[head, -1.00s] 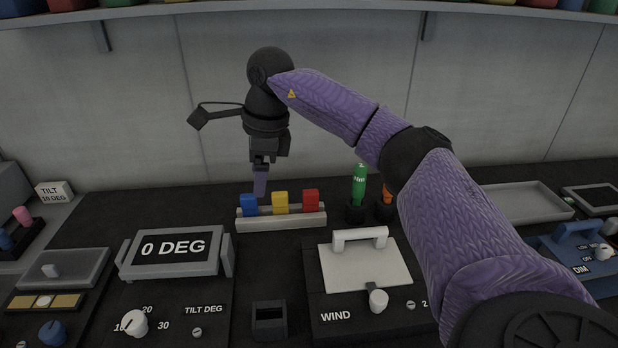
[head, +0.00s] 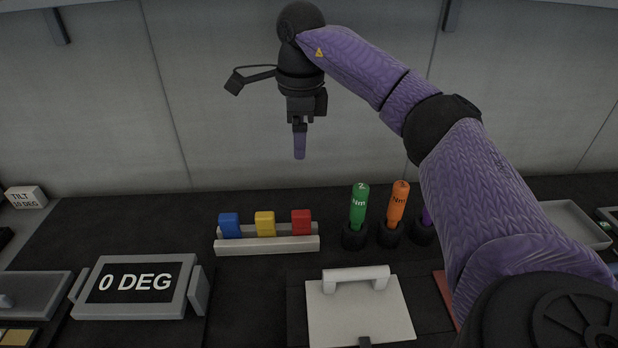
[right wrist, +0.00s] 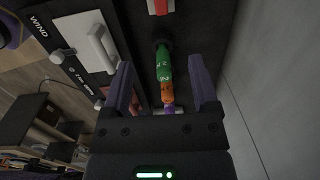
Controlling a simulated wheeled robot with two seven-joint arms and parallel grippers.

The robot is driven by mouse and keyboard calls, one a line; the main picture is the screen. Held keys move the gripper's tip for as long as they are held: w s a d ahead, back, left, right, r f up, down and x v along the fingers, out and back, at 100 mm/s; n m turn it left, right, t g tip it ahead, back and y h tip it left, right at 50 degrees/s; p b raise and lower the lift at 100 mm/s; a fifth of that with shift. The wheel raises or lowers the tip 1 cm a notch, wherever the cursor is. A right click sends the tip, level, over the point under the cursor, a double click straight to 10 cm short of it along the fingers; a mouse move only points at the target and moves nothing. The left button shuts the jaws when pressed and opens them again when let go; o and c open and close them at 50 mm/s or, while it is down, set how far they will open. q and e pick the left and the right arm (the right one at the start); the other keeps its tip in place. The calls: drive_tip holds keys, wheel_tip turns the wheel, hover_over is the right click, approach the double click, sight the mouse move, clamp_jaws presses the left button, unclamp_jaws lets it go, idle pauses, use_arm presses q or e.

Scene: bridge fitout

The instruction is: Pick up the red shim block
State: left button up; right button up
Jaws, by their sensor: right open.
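The red shim block (head: 301,222) stands upright at the right end of a pale grey rack (head: 268,245), beside a yellow block (head: 265,223) and a blue block (head: 229,225). My right gripper (head: 299,150) points down in the head view, above the red block and apart from it. In the right wrist view its two purple fingers (right wrist: 162,90) are spread with nothing held between them. A red and white piece, probably the red block in its rack, is cut off at the top edge of that view (right wrist: 158,6). My left gripper is not in view.
Green (head: 359,206) and orange (head: 397,203) torque drivers stand right of the rack, with a purple one partly behind my arm. A white-handled panel (head: 360,310) and a 0 DEG display (head: 135,283) lie in front. The wall is close behind.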

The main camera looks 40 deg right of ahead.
wheel_tip(320, 180, down, 3)
drive_tip(key=d+b, duration=0.1)
drive_tip(key=b, duration=1)
hover_over(301, 223)
drive_tip(key=w, duration=0.1)
drive_tip(key=shift+g, duration=0.3)
drive_tip(key=f, duration=0.9)
drive_tip(key=shift+w+d+f, duration=0.15)
drive_tip(key=shift+d+f, duration=0.15)
drive_tip(key=f+b, duration=0.2)
drive_tip(key=f, duration=0.3)
drive_tip(key=f+b, duration=0.2)
drive_tip(key=f, duration=0.2)
drive_tip(key=shift+s+d+f+b, duration=0.15)
drive_tip(key=shift+s+f+b, duration=0.05)
drive_tip(key=shift+f+b, duration=0.15)
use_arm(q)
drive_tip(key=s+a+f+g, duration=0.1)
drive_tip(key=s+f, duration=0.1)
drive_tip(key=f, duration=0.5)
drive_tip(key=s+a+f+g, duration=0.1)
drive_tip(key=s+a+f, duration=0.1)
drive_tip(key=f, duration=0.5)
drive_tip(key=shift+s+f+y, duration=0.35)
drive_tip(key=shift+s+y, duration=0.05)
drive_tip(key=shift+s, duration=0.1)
use_arm(e)
drive_tip(key=shift+r, duration=0.2)
